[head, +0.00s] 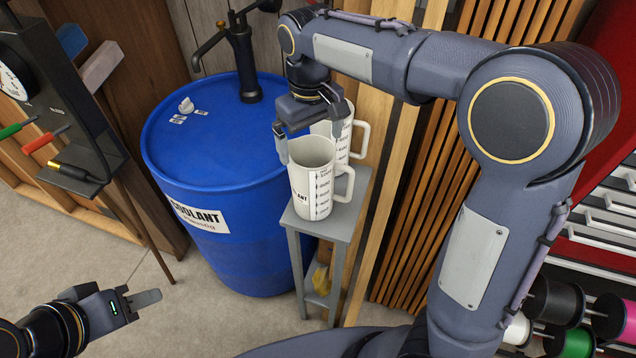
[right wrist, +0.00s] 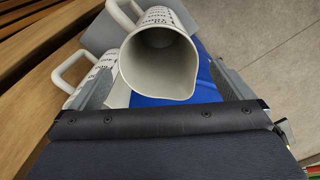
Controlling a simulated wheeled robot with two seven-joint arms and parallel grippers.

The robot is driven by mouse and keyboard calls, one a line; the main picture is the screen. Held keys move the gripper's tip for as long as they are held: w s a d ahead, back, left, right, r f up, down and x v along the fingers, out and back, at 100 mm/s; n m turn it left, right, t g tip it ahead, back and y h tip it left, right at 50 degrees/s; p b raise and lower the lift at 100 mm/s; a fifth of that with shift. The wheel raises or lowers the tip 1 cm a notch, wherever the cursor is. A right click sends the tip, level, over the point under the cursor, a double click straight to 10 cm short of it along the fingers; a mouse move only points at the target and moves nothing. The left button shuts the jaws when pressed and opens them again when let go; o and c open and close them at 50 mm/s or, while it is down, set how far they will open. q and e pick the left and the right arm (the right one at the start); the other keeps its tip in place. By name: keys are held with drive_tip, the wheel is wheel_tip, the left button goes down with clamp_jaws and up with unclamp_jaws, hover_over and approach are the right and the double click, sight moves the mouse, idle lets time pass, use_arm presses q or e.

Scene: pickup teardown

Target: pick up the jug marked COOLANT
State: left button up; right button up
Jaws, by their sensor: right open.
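In the right wrist view, the jug's open mouth (right wrist: 160,62) shows between the spread fingers (right wrist: 165,85). Contact cannot be told. My left gripper (head: 143,299) is low at the left, empty, away from the jug; its finger gap does not show clearly.
A second similar jug (head: 346,128) stands close behind the COOLANT jug; it also shows in the right wrist view (right wrist: 112,85). A blue barrel (head: 215,150) with a COOLANT label and a pump is just left of the stand. Wooden slats (head: 425,210) rise at the right.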

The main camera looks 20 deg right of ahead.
sight(314, 158)
drive_tip(key=f, duration=0.5)
drive_tip(key=shift+s+d+f+p, duration=0.1)
drive_tip(key=shift+s+d+p, duration=0.1)
drive_tip(key=shift+p, duration=0.15)
drive_tip(key=shift+c, duration=0.3)
drive_tip(key=c, duration=1.2)
